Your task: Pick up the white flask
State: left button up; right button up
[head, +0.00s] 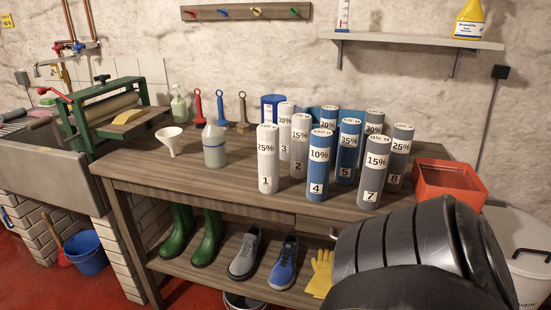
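A whitish bottle with a narrow top (214,146) stands upright on the wooden workbench (230,188), left of the labelled cylinders. A white cylinder marked 25% and 1 (267,160) stands at the bench's front. Another white cylinder marked 30% and 3 (285,135) stands behind it. I cannot tell for sure which of these is the white flask. Neither of my grippers shows. A large black ribbed shape hides the lower right of the view.
Several grey and blue cylinders, including number 4 (319,165) and number 7 (372,175), crowd the bench's right half. A white funnel (170,140) and green press (110,105) stand left, a red box (447,183) right. The bench's front left is clear.

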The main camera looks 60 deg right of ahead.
aim_at(212, 137)
jog(key=k, duration=0.45)
jog(key=z, duration=0.9)
